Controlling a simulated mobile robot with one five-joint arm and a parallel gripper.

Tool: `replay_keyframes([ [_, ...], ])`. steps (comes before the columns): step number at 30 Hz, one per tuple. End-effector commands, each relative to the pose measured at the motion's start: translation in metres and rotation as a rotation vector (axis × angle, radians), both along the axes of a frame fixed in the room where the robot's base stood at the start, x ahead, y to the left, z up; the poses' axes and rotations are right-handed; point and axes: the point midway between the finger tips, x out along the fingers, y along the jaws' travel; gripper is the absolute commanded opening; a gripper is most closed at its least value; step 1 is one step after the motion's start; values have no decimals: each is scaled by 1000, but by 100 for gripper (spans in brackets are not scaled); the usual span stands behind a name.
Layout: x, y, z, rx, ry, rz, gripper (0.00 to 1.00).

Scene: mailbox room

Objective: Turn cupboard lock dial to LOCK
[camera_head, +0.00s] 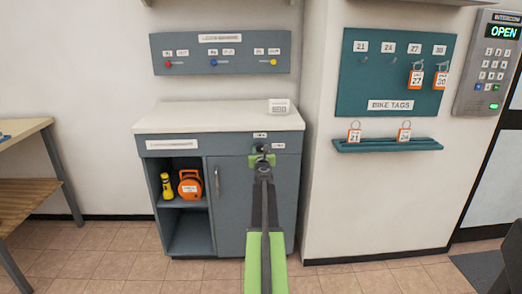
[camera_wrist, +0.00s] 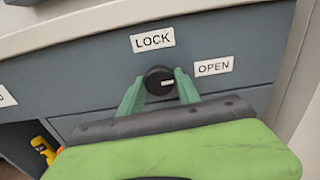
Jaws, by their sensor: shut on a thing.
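The black round lock dial (camera_wrist: 157,76) is on the grey cupboard front in the wrist view. Its white mark sits right of centre, on the side of the OPEN label (camera_wrist: 213,66). The LOCK label (camera_wrist: 152,40) is directly above the dial. My gripper (camera_wrist: 158,88) has its two green fingers on either side of the dial, shut on it. In the head view my gripper (camera_head: 262,160) is at the upper right of the cupboard (camera_head: 230,190) and hides most of the dial.
The cupboard's open shelves hold a yellow torch (camera_head: 167,187) and an orange case (camera_head: 190,185). A white box (camera_head: 279,106) stands on the countertop (camera_head: 215,117). A teal rail (camera_head: 388,145) juts from the wall at right. A wooden table (camera_head: 25,130) is at left.

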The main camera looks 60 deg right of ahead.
Motion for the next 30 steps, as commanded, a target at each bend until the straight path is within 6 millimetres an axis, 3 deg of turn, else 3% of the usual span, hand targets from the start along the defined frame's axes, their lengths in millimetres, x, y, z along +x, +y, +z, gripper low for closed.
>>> replay_keyframes([
  [30,3,4,0,-512,715,9,0],
])
